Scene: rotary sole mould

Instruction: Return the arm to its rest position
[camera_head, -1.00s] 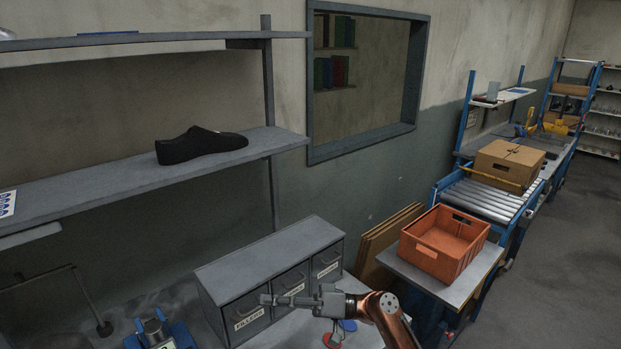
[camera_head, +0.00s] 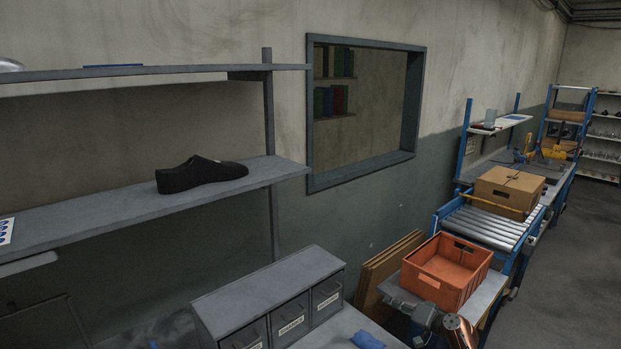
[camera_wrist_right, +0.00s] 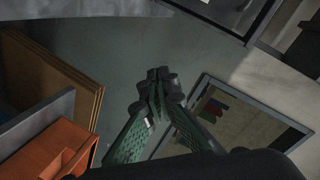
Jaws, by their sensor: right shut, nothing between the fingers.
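My right gripper (camera_head: 398,299) is in the lower right of the head view, in front of the small table with the orange crate. It is grey, and my copper-coloured arm link shows to its right. In the right wrist view its two green-padded fingers meet at the tips (camera_wrist_right: 160,86), shut with nothing between them. The gripper appears apart from everything around it. My left gripper is not in view.
The orange crate (camera_head: 447,270) stands on a small table (camera_head: 484,299). Brown boards (camera_head: 387,265) lean on the wall. A grey drawer unit (camera_head: 268,299) is left of the gripper. A black shoe (camera_head: 200,175) sits on a shelf (camera_head: 120,214).

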